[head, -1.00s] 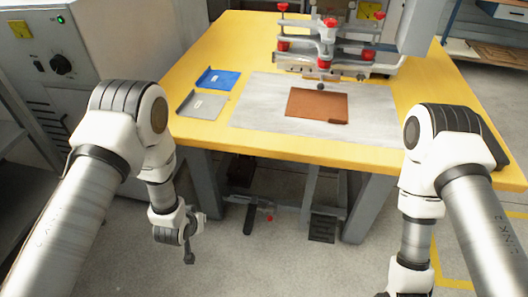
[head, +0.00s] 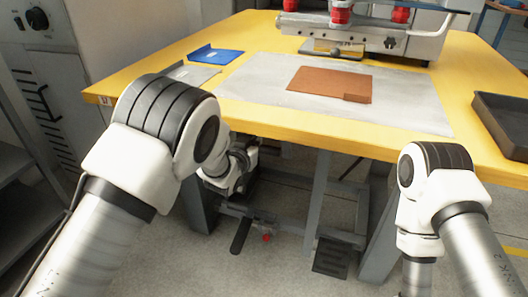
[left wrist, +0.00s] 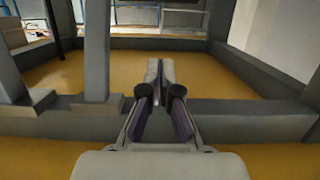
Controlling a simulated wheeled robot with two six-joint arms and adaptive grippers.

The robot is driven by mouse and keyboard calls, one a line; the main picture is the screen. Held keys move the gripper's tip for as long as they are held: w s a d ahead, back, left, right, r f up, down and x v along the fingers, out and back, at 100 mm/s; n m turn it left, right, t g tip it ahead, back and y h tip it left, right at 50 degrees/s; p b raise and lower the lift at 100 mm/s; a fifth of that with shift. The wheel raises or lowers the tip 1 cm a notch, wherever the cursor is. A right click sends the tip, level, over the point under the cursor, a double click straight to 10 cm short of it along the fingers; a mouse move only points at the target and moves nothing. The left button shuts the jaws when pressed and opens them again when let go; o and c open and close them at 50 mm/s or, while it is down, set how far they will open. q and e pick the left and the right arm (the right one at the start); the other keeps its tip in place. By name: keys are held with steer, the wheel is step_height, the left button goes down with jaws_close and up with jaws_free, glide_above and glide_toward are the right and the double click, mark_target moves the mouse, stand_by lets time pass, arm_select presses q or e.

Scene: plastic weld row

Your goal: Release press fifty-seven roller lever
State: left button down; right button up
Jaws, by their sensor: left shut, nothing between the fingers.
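A press (head: 370,30) with red knobs stands at the back of the yellow table. Under the table, a black-handled lever (head: 240,236) with a small red part beside it sits near the floor bar. I cannot tell whether this is the roller lever. My left gripper (head: 238,170) is under the front edge of the table, above and behind the black handle, partly hidden by my arm. In the left wrist view its fingers (left wrist: 159,85) are shut with nothing between them, pointing toward a grey cross bar (left wrist: 240,112). My right gripper is below the picture.
The yellow table (head: 285,122) carries a grey mat (head: 250,92) with a brown sheet (head: 330,82), a blue tray (head: 216,56) and a black tray (head: 505,125). A ribbed black pedal (head: 332,257) lies on the floor. Grey table legs (head: 378,240) border the space below.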

mark_target(264, 147)
arm_select(q)
steer(key=shift+r, duration=0.1)
steer(key=b+x, duration=0.2)
steer(key=x, duration=0.1)
steer(key=b+x, duration=0.5)
steer(key=x, duration=0.2)
steer(key=shift+f, duration=0.4)
steer(key=shift+s+a+f+b, duration=0.15)
steer(key=shift+s+f+b, duration=0.15)
steer(key=shift+f+b, duration=0.2)
steer(key=shift+s+a+f+b, duration=0.1)
steer(key=shift+s+f+b, duration=0.25)
steer(key=shift+f+b, duration=0.15)
steer(key=shift+s+a+f, duration=0.1)
steer(key=shift+s+f, duration=0.25)
